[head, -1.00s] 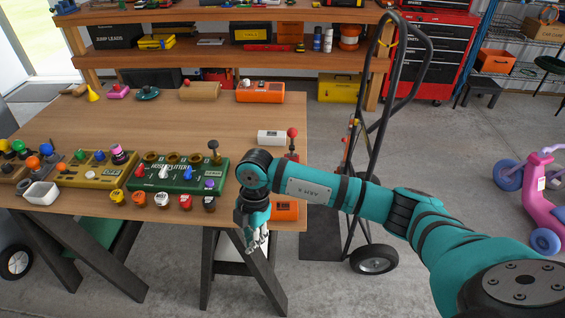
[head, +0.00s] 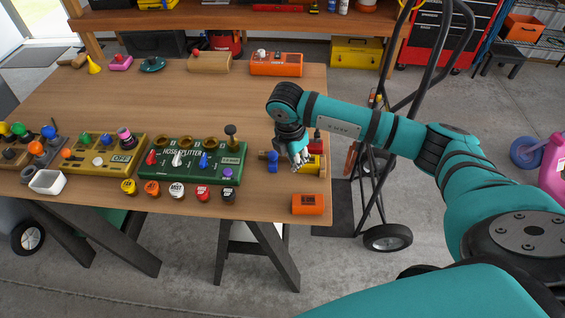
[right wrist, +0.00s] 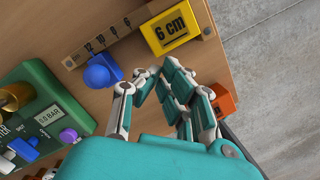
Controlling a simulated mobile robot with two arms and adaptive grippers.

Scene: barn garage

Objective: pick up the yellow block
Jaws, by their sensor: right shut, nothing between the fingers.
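The yellow block (right wrist: 172,30), marked "6 cm", stands near the table's right edge, at the top of the right wrist view. In the head view, part of its yellow body (head: 313,166) shows beside my right gripper (head: 301,168). That gripper is shut and empty. In the right wrist view its fingertips (right wrist: 148,74) point toward the block, with a visible gap to it in the picture. A numbered wooden strip (right wrist: 110,35) lies along the block's left side, with a blue knob (right wrist: 100,74) below it. My left gripper is not in view.
A green hose splitter (head: 190,160) is left of my right gripper, with several colored caps in front. An orange block (head: 308,204) sits at the table's front right corner. A black hand truck (head: 375,190) stands past the right edge. The table's middle back is clear.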

